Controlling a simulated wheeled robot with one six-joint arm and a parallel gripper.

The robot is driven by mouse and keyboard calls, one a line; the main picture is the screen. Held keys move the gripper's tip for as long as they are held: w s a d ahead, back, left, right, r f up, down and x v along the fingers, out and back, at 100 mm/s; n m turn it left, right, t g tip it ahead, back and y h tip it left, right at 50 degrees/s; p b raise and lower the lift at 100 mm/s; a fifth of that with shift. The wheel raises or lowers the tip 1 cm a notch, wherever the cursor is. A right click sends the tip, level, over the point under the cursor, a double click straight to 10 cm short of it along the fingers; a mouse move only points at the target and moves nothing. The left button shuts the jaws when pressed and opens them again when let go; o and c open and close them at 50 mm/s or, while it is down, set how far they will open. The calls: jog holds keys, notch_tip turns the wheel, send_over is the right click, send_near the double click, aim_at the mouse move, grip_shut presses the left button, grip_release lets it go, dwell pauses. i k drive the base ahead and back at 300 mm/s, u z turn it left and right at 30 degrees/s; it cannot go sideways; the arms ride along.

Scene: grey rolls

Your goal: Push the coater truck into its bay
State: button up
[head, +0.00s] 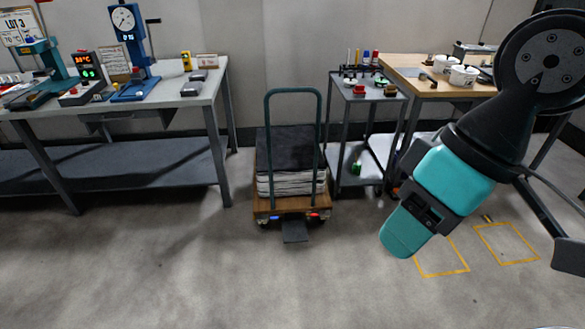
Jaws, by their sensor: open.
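The truck (290,204) stands on the floor left of centre, between the left bench and the grey cart. It has a wooden deck, a tall dark green hoop handle (293,91) on the near side, and a stack of pale sheets (291,183) under a dark top. A dark pedal (295,232) sticks out at its front. Two yellow outlined areas on the floor lie at right, one (441,274) partly behind my arm and one (507,262) further right; I cannot tell which is the bay. My turquoise and black arm hangs at right; I cannot make out gripper fingers.
A grey bench (190,100) with instruments stands at left. A grey two-shelf cart (368,94) stands close right of the truck, and a wood-topped bench (425,76) stands beyond it. The wall is close behind. The floor in front of the truck is clear.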

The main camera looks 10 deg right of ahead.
aim_at(290, 171)
jog(key=u, duration=0.55)
jog(key=i, duration=1.5)
jog(key=z, duration=1.05)
jog(key=i, duration=0.55)
jog(key=z, duration=0.55)
